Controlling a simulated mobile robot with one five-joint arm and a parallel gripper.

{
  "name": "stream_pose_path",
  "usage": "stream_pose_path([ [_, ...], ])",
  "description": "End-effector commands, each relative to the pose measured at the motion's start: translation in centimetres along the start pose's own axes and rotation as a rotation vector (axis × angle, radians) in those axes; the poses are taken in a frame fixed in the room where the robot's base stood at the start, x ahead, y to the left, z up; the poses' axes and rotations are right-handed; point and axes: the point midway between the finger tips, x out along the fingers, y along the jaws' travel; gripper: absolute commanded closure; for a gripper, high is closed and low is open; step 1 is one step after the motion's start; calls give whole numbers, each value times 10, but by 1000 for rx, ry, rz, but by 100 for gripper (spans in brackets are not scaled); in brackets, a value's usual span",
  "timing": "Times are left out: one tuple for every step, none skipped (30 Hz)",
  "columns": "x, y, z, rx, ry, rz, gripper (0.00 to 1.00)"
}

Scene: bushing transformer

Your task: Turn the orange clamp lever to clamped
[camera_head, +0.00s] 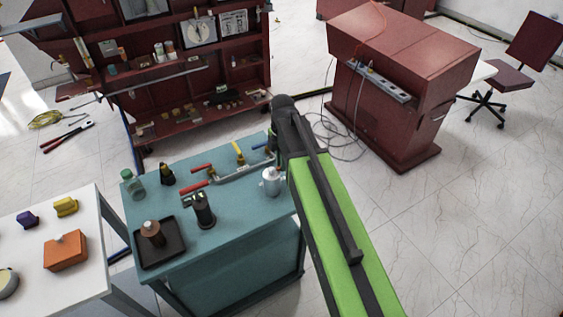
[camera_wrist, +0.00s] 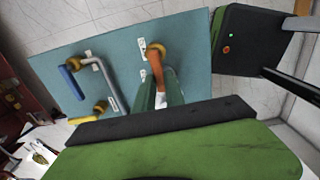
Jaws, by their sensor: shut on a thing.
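In the wrist view the orange clamp lever (camera_wrist: 156,66) extends from a round yellow-brown pivot (camera_wrist: 155,51) on the teal bench top. My gripper (camera_wrist: 159,84) has its two green fingers on either side of the lever's lower part and is shut on it. Two small white labels (camera_wrist: 142,46) lie beside the lever, one near the pivot and one lower. The fingers hide the lever's far end.
A pipe with a blue lever (camera_wrist: 70,82) and a yellow lever (camera_wrist: 88,115) stands left of my gripper. The teal bench (camera_head: 222,231) also bears red levers (camera_head: 194,187), a silver pot (camera_head: 272,181) and a black tray (camera_head: 172,256).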

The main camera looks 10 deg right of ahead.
Motion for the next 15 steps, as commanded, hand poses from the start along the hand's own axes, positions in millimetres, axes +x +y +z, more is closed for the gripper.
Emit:
stream_pose_path([
  [1, -2, -1, -5, 3, -6, 100],
  [1, -2, -1, -7, 3, -6, 100],
  [1, -2, -1, -9, 3, -6, 100],
  [1, -2, -1, -10, 3, -6, 100],
  [1, -2, -1, -11, 3, -6, 100],
  [1, -2, -1, -11, 3, -6, 100],
  [1, -2, -1, -11, 3, -6, 100],
  [1, -3, -1, -11, 3, -6, 100],
  [1, -3, -1, -11, 3, -6, 100],
  [1, -3, -1, -11, 3, -6, 100],
  [1, -3, -1, -11, 3, -6, 100],
  [1, -3, -1, -11, 3, -6, 100],
  [1, -3, -1, -11, 3, -6, 100],
  [1, -3, -1, -11, 3, -7, 83],
  [1, -3, -1, -10, 3, -6, 78],
])
